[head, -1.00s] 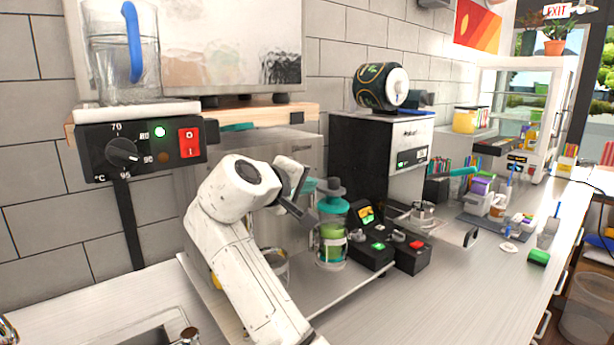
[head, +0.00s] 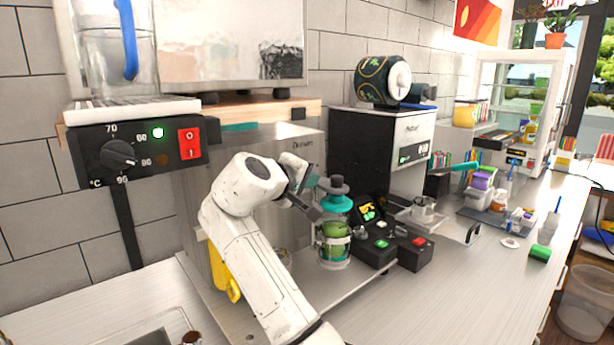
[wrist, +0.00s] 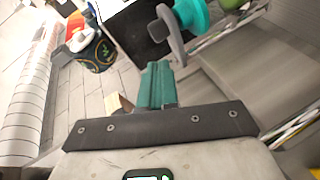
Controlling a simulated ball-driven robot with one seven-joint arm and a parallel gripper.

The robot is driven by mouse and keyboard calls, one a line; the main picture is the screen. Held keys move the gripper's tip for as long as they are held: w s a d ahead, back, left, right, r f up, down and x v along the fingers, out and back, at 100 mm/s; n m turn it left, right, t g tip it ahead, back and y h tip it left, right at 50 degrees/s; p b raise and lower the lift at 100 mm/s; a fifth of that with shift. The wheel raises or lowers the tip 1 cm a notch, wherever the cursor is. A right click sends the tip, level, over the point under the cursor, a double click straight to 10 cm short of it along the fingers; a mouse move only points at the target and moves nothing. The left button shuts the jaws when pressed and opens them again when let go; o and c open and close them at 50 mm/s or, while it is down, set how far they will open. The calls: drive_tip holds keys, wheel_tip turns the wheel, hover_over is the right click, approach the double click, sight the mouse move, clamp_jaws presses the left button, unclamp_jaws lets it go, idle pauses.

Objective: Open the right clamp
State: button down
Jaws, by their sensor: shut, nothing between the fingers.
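I cannot make out the right clamp for certain in either view. The black and white machine (head: 375,150) stands right of my arm in the head view, with a dark patterned roll (head: 372,82) on top. The roll has a white round end cap (head: 399,82); it also shows at the upper left of the wrist view (wrist: 98,54). My gripper (head: 311,181) is at mid-height, left of the machine and partly hidden by my wrist. Its teal fingers (wrist: 156,84) are together and empty in the wrist view.
A jar (head: 335,235) with teal lid and grey knob stands close right of my gripper. Its grey knob (wrist: 170,33) lies just beyond the fingertips in the wrist view. A black control box (head: 381,245) stands beside the jar.

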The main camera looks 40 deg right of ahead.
sight(327, 181)
drive_tip(key=p+x, duration=0.1)
drive_tip(key=x, duration=0.5)
drive_tip(key=shift+w+d+p, duration=0.15)
drive_tip(key=shift+d+p, duration=0.15)
drive_tip(key=shift+p, duration=0.05)
drive_tip(key=shift+d+f, duration=0.1)
drive_tip(key=shift+f, duration=0.1)
